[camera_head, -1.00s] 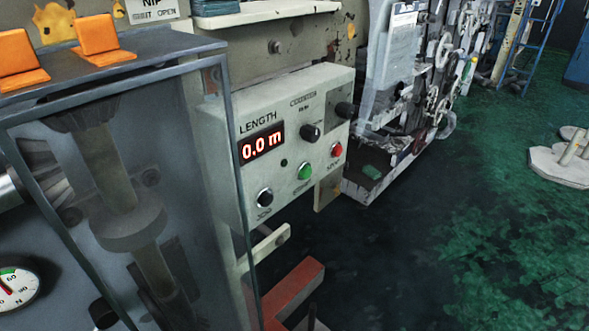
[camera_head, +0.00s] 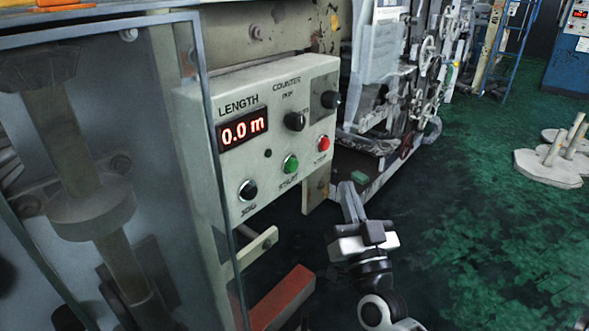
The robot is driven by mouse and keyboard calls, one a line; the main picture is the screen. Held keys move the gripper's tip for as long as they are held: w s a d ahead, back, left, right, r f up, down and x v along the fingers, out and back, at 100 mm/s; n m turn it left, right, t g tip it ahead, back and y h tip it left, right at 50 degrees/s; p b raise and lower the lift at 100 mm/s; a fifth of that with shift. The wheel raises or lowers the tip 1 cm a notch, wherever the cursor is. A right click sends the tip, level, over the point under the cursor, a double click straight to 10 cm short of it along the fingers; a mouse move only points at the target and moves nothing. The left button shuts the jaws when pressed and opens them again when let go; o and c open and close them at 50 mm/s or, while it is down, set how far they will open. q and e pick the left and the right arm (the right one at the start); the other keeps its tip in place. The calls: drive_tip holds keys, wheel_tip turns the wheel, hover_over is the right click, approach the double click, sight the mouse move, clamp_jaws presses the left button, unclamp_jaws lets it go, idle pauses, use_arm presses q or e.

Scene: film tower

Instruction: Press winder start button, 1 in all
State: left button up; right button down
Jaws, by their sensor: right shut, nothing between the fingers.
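The winder control panel (camera_head: 226,179) is a pale box with a red display reading 0.0 m under the label LENGTH. Its green start button (camera_head: 290,164) sits low in the middle, between a black jog button (camera_head: 247,190) at left and a red stop button (camera_head: 323,142) at right. My right gripper (camera_head: 351,203) is shut and empty, its fingers pointing up and away. It shows to the right of the panel and lower than the green button, apart from it. My left gripper is not in view.
A clear guard cabinet (camera_head: 202,120) with a shaft inside stands at left. Below the panel are a bracket (camera_head: 258,246) and a red bar (camera_head: 279,301). Machinery with handwheels (camera_head: 428,55) stands behind.

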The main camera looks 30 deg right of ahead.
sight(292, 165)
drive_tip(key=w+a+b, duration=0.1)
drive_tip(key=w+a, duration=0.2)
drive_tip(key=w, duration=0.5)
drive_tip(key=shift+a, duration=0.25)
drive_tip(key=shift+w, duration=0.25)
idle(1.9)
drive_tip(key=shift+w+a, duration=0.2)
drive_tip(key=shift+w, duration=0.05)
